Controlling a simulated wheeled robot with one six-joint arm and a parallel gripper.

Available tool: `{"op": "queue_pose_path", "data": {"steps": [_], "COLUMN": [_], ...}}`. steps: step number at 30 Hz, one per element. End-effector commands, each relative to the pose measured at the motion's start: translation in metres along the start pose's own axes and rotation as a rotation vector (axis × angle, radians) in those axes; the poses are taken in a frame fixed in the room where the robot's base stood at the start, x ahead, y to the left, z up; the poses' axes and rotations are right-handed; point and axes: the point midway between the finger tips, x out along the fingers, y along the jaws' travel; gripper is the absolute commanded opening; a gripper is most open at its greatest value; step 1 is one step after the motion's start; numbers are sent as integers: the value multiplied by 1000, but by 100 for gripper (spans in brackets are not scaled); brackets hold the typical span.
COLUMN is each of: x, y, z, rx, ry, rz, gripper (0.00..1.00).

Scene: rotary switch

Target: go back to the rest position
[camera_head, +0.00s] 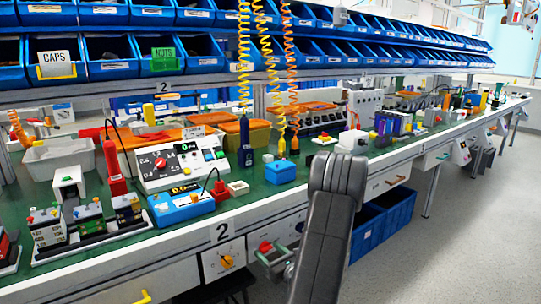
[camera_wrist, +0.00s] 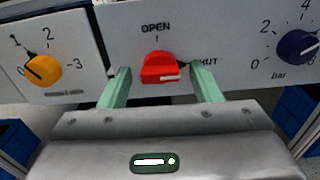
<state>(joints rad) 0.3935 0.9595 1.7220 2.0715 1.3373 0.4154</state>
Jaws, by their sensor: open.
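My gripper (camera_wrist: 159,75) is open in the wrist view. Its two pale green fingers stand on either side of a red rotary knob (camera_wrist: 158,65), with a gap on each side. The knob sits on a white panel marked OPEN above and SHUT at the right; its white line lies near level, towards the SHUT side. In the head view my gripper (camera_head: 272,259) is low, by the bench front, partly hidden behind my dark arm. The red knob (camera_head: 265,246) shows just above it.
An orange knob (camera_wrist: 43,69) is left of the red one and a dark blue bar knob (camera_wrist: 298,46) is right. The bench (camera_head: 255,200) above carries many devices. Blue crates (camera_head: 385,222) stand beneath it, right of my arm. The grey floor (camera_head: 460,245) at right is clear.

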Motion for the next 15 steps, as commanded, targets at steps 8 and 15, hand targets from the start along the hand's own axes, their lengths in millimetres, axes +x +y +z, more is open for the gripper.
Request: {"op": "queue_pose_path", "data": {"steps": [8,15], "x": [1,-8], "y": [0,-1], "z": [0,0], "rx": [0,0], "ry": [0,1], "rz": [-1,-4], "gripper": [58,58]}}
